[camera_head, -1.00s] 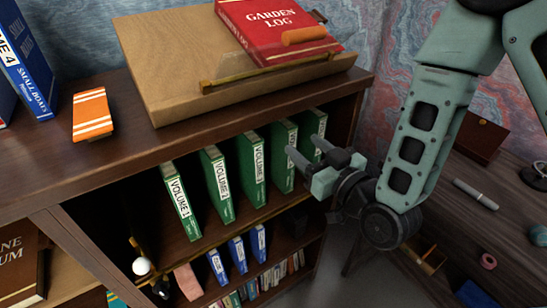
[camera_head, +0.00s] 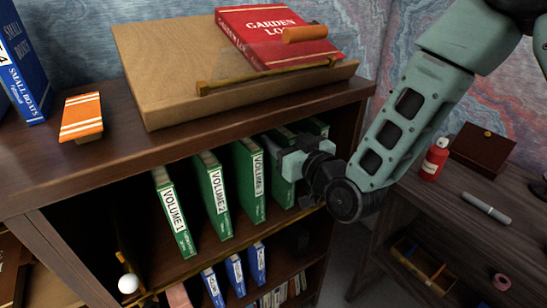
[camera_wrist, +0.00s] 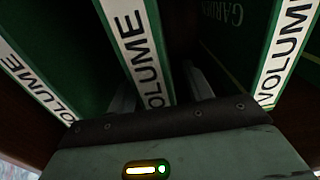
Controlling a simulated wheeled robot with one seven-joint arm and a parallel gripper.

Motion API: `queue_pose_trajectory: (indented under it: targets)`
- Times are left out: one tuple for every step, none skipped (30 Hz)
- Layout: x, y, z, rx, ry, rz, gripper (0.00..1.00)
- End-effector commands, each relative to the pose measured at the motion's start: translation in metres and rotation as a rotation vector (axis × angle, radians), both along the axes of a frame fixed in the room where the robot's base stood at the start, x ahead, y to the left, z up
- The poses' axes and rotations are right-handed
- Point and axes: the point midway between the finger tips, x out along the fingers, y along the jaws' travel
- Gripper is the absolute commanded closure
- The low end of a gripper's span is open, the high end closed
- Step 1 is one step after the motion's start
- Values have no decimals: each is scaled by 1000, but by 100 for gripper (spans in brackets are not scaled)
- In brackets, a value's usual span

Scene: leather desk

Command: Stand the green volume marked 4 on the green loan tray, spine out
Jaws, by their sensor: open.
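Several green volumes stand upright on the upper shelf inside the bookcase. In the head view, Volume 1 (camera_head: 177,215), Volume 2 (camera_head: 216,195) and Volume 3 (camera_head: 251,180) show their spine labels. The fourth green volume (camera_head: 284,192) is mostly hidden behind my gripper (camera_head: 272,150), and its number cannot be read. My gripper is open at its spine. In the wrist view, a green volume's spine (camera_wrist: 143,50) lies between the spread fingers (camera_wrist: 160,95), with other green volumes on both sides. I cannot see the green loan tray.
A fifth green volume (camera_head: 318,128) stands close beyond my gripper. The bookcase top (camera_head: 60,165) overhangs the shelf and bears a sloped wooden stand (camera_head: 165,75) with a red book. Blue books (camera_head: 235,272) fill part of the shelf below. The desk (camera_head: 450,225) at right holds small items.

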Motion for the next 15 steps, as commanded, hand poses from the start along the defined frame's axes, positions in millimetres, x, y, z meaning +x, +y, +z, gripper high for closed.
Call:
queue_pose_trajectory:
  targets:
    - [5, 3, 1, 0, 0, 0, 49]
    - [8, 5, 1, 0, 0, 0, 49]
    - [10, 6, 0, 0, 0, 0, 49]
    - [11, 7, 0, 0, 0, 0, 49]
    - [12, 8, 0, 0, 0, 0, 49]
    - [12, 8, 0, 0, 0, 0, 49]
    - [12, 8, 0, 0, 0, 0, 49]
    - [12, 8, 0, 0, 0, 0, 49]
    - [12, 8, -1, 0, 0, 0, 49]
    - [12, 8, -1, 0, 0, 0, 49]
    - [12, 8, -1, 0, 0, 0, 49]
    - [12, 8, -1, 0, 0, 0, 57]
    - [12, 8, -1, 0, 0, 0, 66]
    - [12, 8, -1, 0, 0, 0, 74]
    - [12, 8, 0, 0, 0, 0, 85]
